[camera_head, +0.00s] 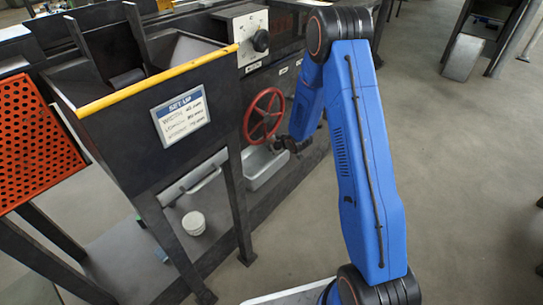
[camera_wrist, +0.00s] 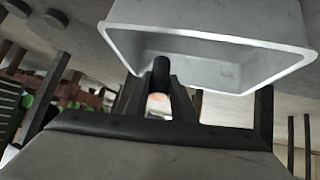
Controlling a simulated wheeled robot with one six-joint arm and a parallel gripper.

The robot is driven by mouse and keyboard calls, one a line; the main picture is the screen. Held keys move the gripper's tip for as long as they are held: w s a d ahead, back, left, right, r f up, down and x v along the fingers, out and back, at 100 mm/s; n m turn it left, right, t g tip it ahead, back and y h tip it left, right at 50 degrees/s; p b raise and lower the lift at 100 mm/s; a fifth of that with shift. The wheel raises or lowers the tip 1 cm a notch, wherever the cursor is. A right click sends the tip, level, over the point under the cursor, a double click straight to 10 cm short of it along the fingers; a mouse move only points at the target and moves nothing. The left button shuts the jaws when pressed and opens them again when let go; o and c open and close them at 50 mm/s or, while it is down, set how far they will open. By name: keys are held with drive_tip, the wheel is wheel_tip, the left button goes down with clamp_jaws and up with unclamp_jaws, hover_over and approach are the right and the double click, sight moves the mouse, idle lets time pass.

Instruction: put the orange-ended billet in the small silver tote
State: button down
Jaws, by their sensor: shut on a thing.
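A small silver tote (camera_head: 262,172) sits low beside the dark machine, under the red handwheel. In the wrist view the tote (camera_wrist: 215,17) fills the top, with its open mouth and rim close to the gripper. My gripper (camera_wrist: 158,98) is shut on a dark, round billet (camera_wrist: 161,70), with an orange patch showing between the fingers. The billet's far end overlaps the tote's mouth in the picture; I cannot tell whether it is inside the rim. In the head view my gripper (camera_head: 284,147) is just above the tote, and the billet cannot be made out.
The red handwheel (camera_head: 263,115) is close to my gripper. A dark machine with a yellow bar (camera_head: 160,78) and a set-up sign (camera_head: 181,115) stands to the left. A white pot (camera_head: 194,223) is on the low shelf. Open floor lies to the right.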

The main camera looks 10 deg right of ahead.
drive_tip(key=w+f, duration=0.1)
drive_tip(key=f, duration=0.2)
drive_tip(key=w+f, duration=0.1)
drive_tip(key=f, duration=0.5)
drive_tip(key=shift+w, duration=0.4)
drive_tip(key=shift+w+r+g, duration=0.15)
drive_tip(key=shift+r+g, duration=0.1)
drive_tip(key=shift+g, duration=0.15)
drive_tip(key=shift+w+g, duration=0.2)
drive_tip(key=shift+g, duration=0.8)
drive_tip(key=shift+w+m+g, duration=0.1)
drive_tip(key=shift+m+g, duration=0.2)
drive_tip(key=shift+f, duration=0.75)
drive_tip(key=shift+f, duration=0.1)
drive_tip(key=c, duration=1.5)
unclamp_jaws()
